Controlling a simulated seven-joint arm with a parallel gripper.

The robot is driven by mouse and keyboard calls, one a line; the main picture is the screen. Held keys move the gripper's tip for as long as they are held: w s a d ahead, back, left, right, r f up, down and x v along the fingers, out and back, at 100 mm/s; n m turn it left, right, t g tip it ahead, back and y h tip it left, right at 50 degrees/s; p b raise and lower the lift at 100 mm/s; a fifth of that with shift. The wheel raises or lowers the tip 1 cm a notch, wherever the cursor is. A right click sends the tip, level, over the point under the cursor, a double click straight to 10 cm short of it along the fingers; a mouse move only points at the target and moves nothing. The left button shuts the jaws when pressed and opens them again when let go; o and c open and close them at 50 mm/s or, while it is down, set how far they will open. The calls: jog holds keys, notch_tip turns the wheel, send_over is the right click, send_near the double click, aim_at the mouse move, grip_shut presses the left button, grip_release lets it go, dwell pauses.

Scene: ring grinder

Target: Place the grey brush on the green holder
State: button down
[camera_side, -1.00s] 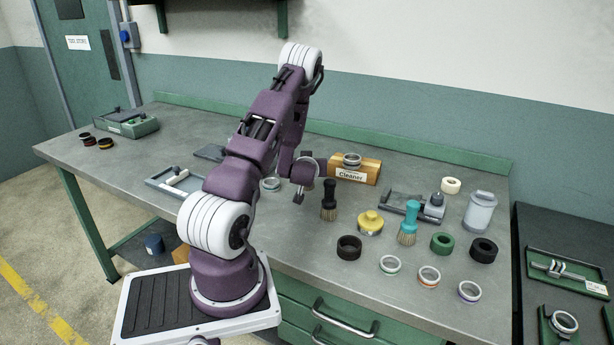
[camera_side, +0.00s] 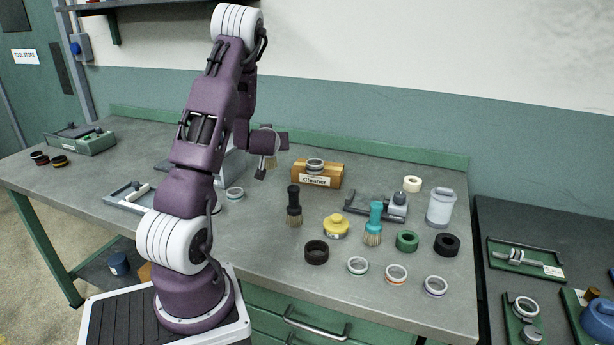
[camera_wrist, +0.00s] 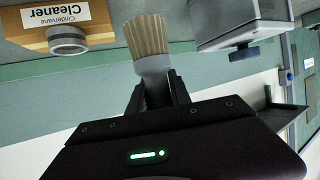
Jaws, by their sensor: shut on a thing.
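My gripper (camera_side: 265,166) is raised above the bench, left of the wooden Cleaner block. In the wrist view, my gripper (camera_wrist: 160,92) is shut on the grey brush (camera_wrist: 152,68), with its beige bristles pointing away from the fingers. The bristles of the brush (camera_side: 271,161) also show small beside the gripper in the side view. A green ring-shaped holder (camera_side: 407,241) lies on the bench at the right, apart from the gripper. Whether its opening is empty is too small to tell surely.
A black brush (camera_side: 294,207) and a teal brush (camera_side: 374,224) stand bristles down. Between them is a yellow-topped pot (camera_side: 336,226). Dark rings (camera_side: 316,252) (camera_side: 446,245) and several pale rings lie near the front. The Cleaner block (camera_side: 317,174) carries a ring. A grey machine (camera_wrist: 235,25) is close by.

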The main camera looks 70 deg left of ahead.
jog(key=w+d+m+t+h, duration=0.3)
jog(key=w+d+m+t, duration=0.2)
jog(key=w+d, duration=0.5)
jog(key=w+d+r+m+t+h, duration=0.1)
jog(key=w+d+m+h, duration=0.35)
jog(key=d, duration=0.45)
jog(key=w+d+r+m+t+h, duration=0.1)
jog(key=w+d+m+t+h, duration=0.2)
jog(key=w+d, duration=0.5)
jog(key=w+d+r+m+h, duration=0.1)
jog(key=w+d+m+h, duration=0.3)
jog(key=d, duration=0.7)
notch_tip(320, 180, down, 10)
jog(key=s+h, duration=0.1)
jog(key=shift+s+d+r, duration=0.15)
jog(key=shift+d+r, duration=0.1)
jog(key=shift+f, duration=0.1)
jog(key=c, duration=1.6)
grip_release()
jog(key=o, duration=0.4)
